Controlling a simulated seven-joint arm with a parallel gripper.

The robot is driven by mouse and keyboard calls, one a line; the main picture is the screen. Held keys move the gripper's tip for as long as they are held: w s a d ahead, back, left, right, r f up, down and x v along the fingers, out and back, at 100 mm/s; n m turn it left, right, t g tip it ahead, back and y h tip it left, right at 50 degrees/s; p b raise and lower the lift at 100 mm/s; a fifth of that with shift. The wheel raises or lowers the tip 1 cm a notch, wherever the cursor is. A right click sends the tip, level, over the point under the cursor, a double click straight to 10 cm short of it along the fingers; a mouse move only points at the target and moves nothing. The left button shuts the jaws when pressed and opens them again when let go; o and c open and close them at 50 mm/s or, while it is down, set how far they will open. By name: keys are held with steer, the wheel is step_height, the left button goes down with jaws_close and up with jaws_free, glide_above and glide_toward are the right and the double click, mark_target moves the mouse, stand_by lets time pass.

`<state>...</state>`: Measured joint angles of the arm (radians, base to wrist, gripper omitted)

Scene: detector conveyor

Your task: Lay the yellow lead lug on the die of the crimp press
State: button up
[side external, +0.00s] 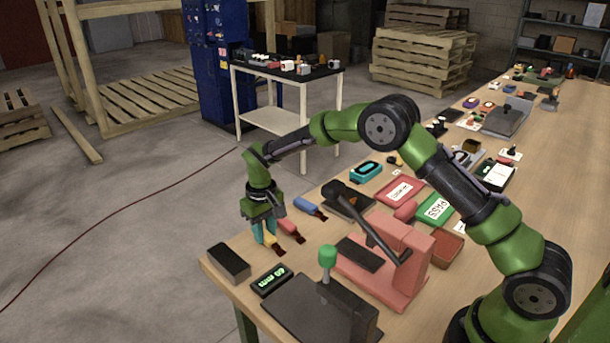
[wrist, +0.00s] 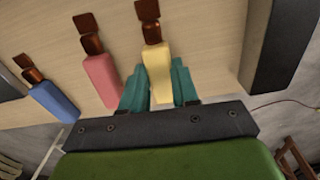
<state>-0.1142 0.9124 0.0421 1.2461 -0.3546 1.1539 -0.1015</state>
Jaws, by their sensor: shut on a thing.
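The yellow lead lug (side external: 270,240) lies at the near left end of the bench, its brown metal end pointing right. In the wrist view the yellow lug (wrist: 156,62) sits between my teal fingers. My gripper (side external: 264,232) points down and is shut on its yellow body; it also shows in the wrist view (wrist: 158,85). The lug appears to be still at bench level. A pink machine (side external: 400,275) with a long black lever and a dark flat plate (side external: 360,254) stands to the right; it looks like the crimp press. I cannot make out its die clearly.
A red lug (side external: 288,227) and a blue lug (side external: 307,206) lie beside the yellow one. A dark block (side external: 228,263), a green-lit display (side external: 271,280) and a dark device with a green knob (side external: 328,256) stand nearby. Trays fill the bench beyond the press.

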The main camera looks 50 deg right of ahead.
jaws_close()
step_height(320, 180, up, 15)
glide_above(355, 251)
steer(key=w, duration=0.7)
steer(key=shift+n, duration=0.3)
steer(key=shift+f, duration=5.45)
steer(key=shift+s+f, duration=0.2)
steer(key=shift+s, duration=0.95)
steer(key=shift+s+f, duration=0.15)
steer(key=shift+s, duration=0.95)
steer(key=shift+s+f, duration=0.2)
steer(key=shift+s, duration=0.95)
steer(key=shift+f, duration=0.2)
steer(key=o, duration=1)
jaws_free()
steer(key=shift+c, duration=0.2)
